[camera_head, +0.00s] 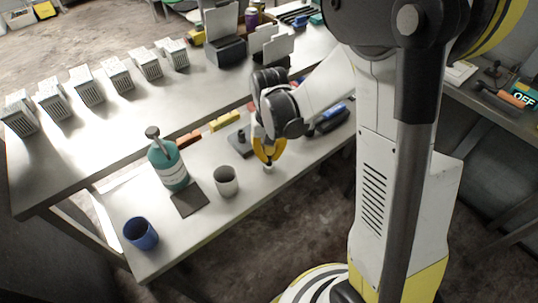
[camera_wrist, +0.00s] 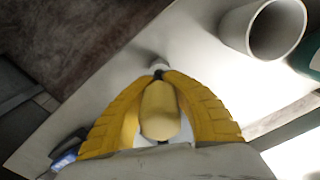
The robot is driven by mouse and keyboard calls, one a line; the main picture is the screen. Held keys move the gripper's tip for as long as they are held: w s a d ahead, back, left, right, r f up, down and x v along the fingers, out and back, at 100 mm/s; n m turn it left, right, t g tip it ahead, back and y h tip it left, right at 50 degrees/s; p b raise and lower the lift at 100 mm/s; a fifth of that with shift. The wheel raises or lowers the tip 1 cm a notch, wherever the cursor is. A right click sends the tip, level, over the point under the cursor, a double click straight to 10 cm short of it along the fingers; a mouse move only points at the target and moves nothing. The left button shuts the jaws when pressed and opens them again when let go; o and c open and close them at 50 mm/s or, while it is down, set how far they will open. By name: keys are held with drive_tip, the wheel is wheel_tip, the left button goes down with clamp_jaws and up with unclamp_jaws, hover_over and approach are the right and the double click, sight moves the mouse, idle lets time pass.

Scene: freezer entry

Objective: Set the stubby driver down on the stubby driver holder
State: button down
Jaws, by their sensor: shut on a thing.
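My gripper (camera_head: 268,152) has yellow fingers and is low over the front bench, right of the grey cup. In the wrist view my gripper (camera_wrist: 160,78) is shut on the stubby driver (camera_wrist: 160,110), which has a rounded yellow handle and a short dark tip pointing away from the wrist. A small pale round piece (camera_head: 268,167) is just below the fingertips; it also shows at the driver's tip in the wrist view (camera_wrist: 159,65). It may be the stubby driver holder. I cannot tell whether the driver touches it. In the head view the fingers mostly hide the driver.
A grey cup (camera_head: 226,182) stands left of my gripper. A dark stand (camera_head: 240,142), a teal bottle (camera_head: 169,167), a dark square plate (camera_head: 188,199) and a blue cup (camera_head: 141,233) share the bench (camera_head: 205,235). A dark item with blue (camera_head: 331,118) lies to the right.

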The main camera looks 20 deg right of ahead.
drive_tip(key=shift+f+b, duration=1.1)
drive_tip(key=shift+f, duration=0.1)
drive_tip(key=c, duration=1.5)
unclamp_jaws()
drive_tip(key=shift+o, duration=0.2)
wheel_tip(320, 180, up, 12)
drive_tip(key=shift+r, duration=0.1)
drive_tip(key=s+r+t, duration=0.3)
drive_tip(key=s, duration=0.3)
drive_tip(key=s+r+n+t, duration=0.1)
drive_tip(key=s+r+t, duration=0.2)
drive_tip(key=s, duration=0.3)
drive_tip(key=shift+s+n+t, duration=0.3)
drive_tip(key=shift+s+t, duration=0.1)
drive_tip(key=shift+t, duration=0.2)
